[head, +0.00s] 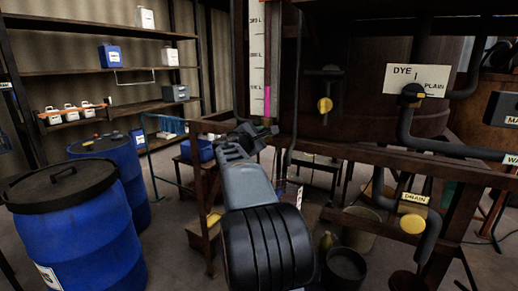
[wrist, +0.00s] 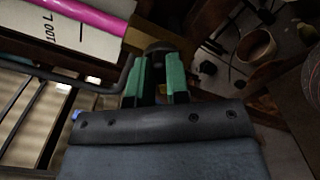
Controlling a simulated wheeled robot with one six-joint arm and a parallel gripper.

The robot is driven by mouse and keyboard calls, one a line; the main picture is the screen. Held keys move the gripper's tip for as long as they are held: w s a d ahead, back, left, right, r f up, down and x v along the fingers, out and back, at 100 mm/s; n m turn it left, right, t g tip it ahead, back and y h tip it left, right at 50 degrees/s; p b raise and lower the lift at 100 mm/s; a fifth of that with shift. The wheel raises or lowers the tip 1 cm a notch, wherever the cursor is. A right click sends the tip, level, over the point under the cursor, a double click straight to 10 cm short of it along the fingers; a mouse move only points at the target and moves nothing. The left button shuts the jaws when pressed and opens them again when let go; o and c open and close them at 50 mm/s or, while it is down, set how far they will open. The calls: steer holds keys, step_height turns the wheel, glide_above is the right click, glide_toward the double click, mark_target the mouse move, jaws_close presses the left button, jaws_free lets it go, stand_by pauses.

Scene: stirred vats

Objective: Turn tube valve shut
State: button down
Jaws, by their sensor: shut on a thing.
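The level tube with its white scale (head: 257,50) stands upright at the vat's front left, with pink liquid (head: 267,101) in its lower part. In the wrist view the scale (wrist: 75,32) and the pink column (wrist: 85,15) lie at the upper left. My gripper (head: 264,133) is at the foot of the tube. Its green fingers, seen in the wrist view (wrist: 158,72), are shut on a dark rounded handle (wrist: 157,47), which appears to be the tube valve. The fingers hide most of it, so I cannot tell its angle. In the head view my arm and gripper cover the valve.
The brown vat (head: 370,95) rests on a rusty frame (head: 345,155) to the right. It carries a dye/plain selector (head: 411,94), a yellow-tipped valve (head: 325,104) and a drain valve (head: 412,223). Blue barrels (head: 75,225) stand at left. A bucket (head: 345,268) sits below the frame.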

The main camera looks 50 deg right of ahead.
steer(key=m+b, duration=0.5)
steer(key=f+m+b, duration=0.1)
steer(key=m+b, duration=0.1)
steer(key=b, duration=0.1)
steer(key=shift+s, duration=0.1)
steer(key=shift+r+m, duration=0.1)
steer(key=shift+m, duration=0.3)
steer(key=c, duration=1.1)
jaws_free()
steer(key=b+v, duration=0.1)
steer(key=v, duration=1.2)
steer(key=shift+a, duration=0.35)
